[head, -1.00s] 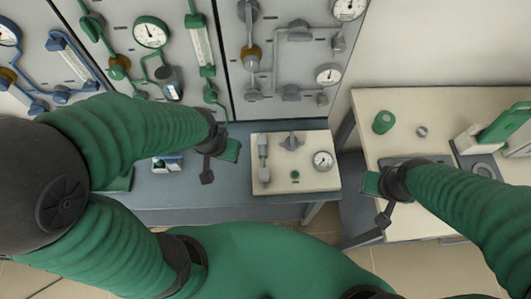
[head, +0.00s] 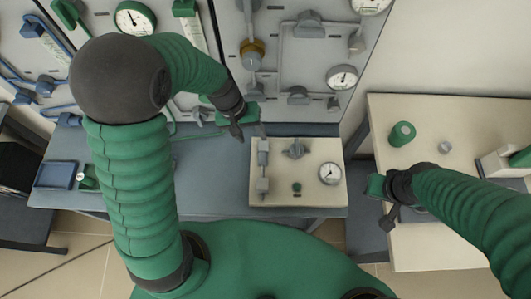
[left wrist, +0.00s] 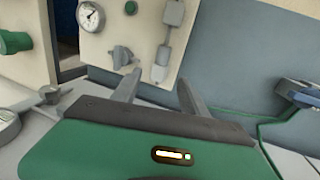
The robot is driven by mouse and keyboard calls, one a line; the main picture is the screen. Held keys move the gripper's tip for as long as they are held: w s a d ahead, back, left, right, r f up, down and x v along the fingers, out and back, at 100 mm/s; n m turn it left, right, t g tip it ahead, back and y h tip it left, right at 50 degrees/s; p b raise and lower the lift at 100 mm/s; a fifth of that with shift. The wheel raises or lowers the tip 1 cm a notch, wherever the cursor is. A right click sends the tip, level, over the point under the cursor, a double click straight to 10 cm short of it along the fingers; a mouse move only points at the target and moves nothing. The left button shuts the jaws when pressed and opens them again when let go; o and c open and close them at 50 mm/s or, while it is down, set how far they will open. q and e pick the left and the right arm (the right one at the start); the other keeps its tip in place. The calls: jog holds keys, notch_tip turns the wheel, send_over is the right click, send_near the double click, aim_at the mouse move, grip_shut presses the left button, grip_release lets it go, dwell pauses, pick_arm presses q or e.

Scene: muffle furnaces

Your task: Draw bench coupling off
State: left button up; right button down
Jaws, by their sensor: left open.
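The beige bench panel (head: 320,192) carries a grey coupling fitting (head: 263,160) in a vertical line along its left side. In the left wrist view the same fitting (left wrist: 162,58) appears ahead of my left fingers, roughly between them in the picture. My left gripper (head: 250,128) is above the panel's upper left corner in the head view. Its fingers (left wrist: 160,88) are apart with nothing between them, and I see no contact with the fitting. My right gripper (head: 380,202) is at the left edge of the right-hand table; its finger opening is unclear.
The panel also has a grey knob (head: 295,149), a small green button (head: 297,188) and a gauge (head: 330,173). Wall panels with pipes and gauges (head: 342,77) stand behind. A green cylinder (head: 402,133) and a small grey piece (head: 445,147) are on the right-hand table.

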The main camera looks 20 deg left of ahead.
aim_at(262, 159)
pick_arm(q)
jog(key=x, duration=0.4)
jog(key=s+b+x, duration=0.1)
jog(key=x, duration=0.8)
jog(key=shift+s+a+f, duration=0.2)
jog(key=shift+s+d+f, duration=0.15)
jog(key=shift+f, duration=0.05)
jog(key=shift+s+d, duration=0.1)
jog(key=shift+s, duration=0.15)
jog(key=shift+w+f, duration=0.15)
jog(key=shift+w, duration=0.05)
jog(key=c, duration=0.3)
grip_shut()
pick_arm(e)
jog(key=shift+s+a+f, duration=0.1)
jog(key=shift+s, duration=0.5)
jog(key=shift+s+a+f, duration=0.1)
jog(key=shift+s, duration=0.5)
